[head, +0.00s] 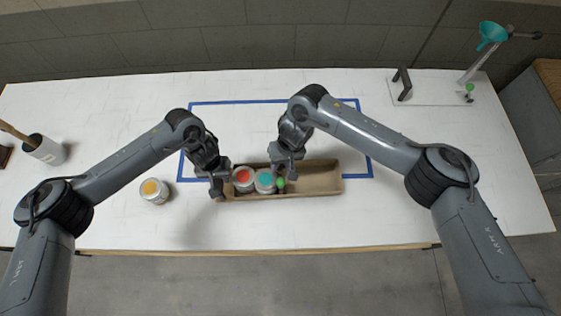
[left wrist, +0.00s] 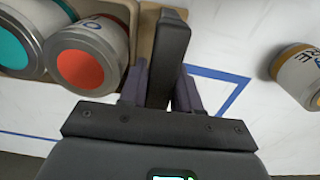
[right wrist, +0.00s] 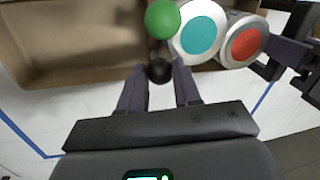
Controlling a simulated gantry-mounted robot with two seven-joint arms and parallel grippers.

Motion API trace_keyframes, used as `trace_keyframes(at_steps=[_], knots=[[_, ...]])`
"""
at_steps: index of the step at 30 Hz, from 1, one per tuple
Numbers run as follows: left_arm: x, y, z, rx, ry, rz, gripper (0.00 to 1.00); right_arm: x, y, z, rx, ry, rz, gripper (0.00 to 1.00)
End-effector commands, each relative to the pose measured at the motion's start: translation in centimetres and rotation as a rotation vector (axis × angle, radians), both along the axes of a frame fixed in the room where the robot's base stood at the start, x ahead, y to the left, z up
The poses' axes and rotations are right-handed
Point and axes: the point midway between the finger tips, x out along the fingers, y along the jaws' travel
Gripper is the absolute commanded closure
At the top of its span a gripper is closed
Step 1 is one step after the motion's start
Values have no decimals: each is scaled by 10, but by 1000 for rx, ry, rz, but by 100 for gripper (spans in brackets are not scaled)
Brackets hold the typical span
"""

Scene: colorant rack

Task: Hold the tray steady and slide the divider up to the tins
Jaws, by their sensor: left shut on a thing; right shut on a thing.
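The long brown tray (head: 318,178) lies on the white table. A red-topped tin (head: 244,177) and a teal-topped tin (head: 265,181) stand side by side at its left end. My left gripper (head: 217,186) is shut on a dark upright handle (left wrist: 168,55) at the tray's left end. My right gripper (right wrist: 159,88) is shut on the divider's black knob (right wrist: 159,70). A green ball (right wrist: 162,19) shows just beyond the knob, close beside the teal tin. The divider's plate is mostly hidden; I cannot tell whether it touches the tin.
A yellow-topped tin (head: 154,190) stands on the table to the left, outside the blue tape outline (head: 183,170). A white pot with brush handles (head: 44,150) is at far left. A stand with a teal funnel (head: 491,34) is at back right. The tray's right part is empty.

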Motion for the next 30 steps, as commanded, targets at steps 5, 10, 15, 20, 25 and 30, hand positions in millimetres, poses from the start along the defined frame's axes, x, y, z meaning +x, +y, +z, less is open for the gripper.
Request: trace_keyframes(at_steps=[5,10,15,20,25,30], knots=[[0,3,0,5,1,1,100,1,-5,-1,-7,0,-4,100],[0,3,0,6,2,2,100,1,-5,-1,-8,0,-5,57],[0,3,0,5,1,1,100,1,-4,-1,-5,0,-3,42],[0,2,0,4,1,1,100,0,-3,-1,-4,1,-3,42],[0,2,0,3,1,1,100,1,-4,4,-3,0,-2,42],[0,1,0,2,1,0,100,2,-8,24,-3,-1,-2,42]])
